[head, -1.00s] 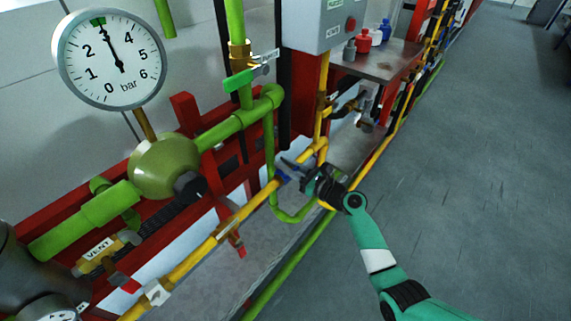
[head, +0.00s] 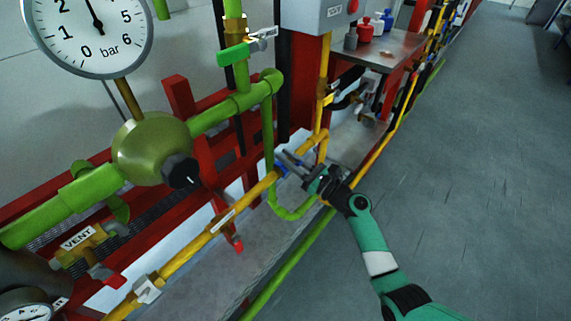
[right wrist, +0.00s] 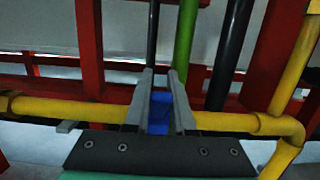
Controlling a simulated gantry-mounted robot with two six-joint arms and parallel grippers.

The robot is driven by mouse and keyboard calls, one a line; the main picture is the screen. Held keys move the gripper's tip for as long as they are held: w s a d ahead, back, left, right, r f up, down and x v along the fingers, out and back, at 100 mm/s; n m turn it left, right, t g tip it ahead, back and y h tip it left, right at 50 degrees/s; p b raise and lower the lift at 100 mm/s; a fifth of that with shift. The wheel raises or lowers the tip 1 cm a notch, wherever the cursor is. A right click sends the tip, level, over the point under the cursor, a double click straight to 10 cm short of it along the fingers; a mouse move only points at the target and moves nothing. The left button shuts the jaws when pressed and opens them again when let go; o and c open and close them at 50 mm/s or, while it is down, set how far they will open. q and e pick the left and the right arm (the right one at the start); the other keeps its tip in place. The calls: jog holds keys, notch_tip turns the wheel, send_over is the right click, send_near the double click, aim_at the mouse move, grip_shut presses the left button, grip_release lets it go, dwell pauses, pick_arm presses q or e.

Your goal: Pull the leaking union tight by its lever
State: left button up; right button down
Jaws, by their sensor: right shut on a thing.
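The blue lever (right wrist: 159,118) sits on the yellow pipe (right wrist: 90,113), between my right gripper's two grey fingers in the right wrist view. My right gripper (right wrist: 160,98) is shut on this lever. The union's joint is mostly hidden by the fingers, and I cannot make out a leak. My left gripper is not in view.
A green pipe loop (head: 268,130) and red frame posts (head: 205,165) stand close to the left of the gripper. The grey floor (head: 470,180) on the right is clear.

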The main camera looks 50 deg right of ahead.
jog(key=shift+s+f+t, duration=0.3)
jog(key=shift+s+t, duration=0.15)
jog(key=shift+t, duration=0.4)
jog(key=shift+s+f+t, duration=0.3)
jog(key=shift+s+t, duration=0.1)
jog(key=shift+t, duration=0.45)
jog(key=c, duration=0.8)
grip_release()
jog(key=shift+o, duration=0.2)
jog(key=v, duration=0.7)
jog(key=shift+s, duration=0.25)
